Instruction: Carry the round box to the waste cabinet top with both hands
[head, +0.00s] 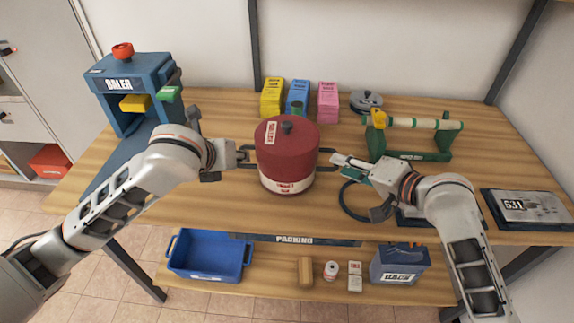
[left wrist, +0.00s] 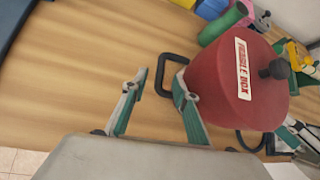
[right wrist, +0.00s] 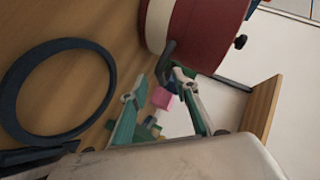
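The round box (head: 287,155) is dark red with a cream lower band, a dark lid knob and a side handle at left and right. It stands upright on the wooden bench; its "FRAGILE BOX" label (left wrist: 243,68) shows in the left wrist view. My left gripper (head: 242,157) is at the left handle (left wrist: 166,72), fingers apart with the handle at their tips. My right gripper (head: 338,160) is at the right handle (right wrist: 168,62), fingers also apart on either side of it. I cannot tell whether any finger touches. No waste cabinet label is readable.
A grey cabinet (head: 30,45) stands at the far left. A blue baler (head: 130,85) is at the bench's left. Coloured boxes (head: 297,97) are behind the round box. A green roll stand (head: 412,150), a dark ring (right wrist: 45,135) and a scale (head: 527,207) are at right.

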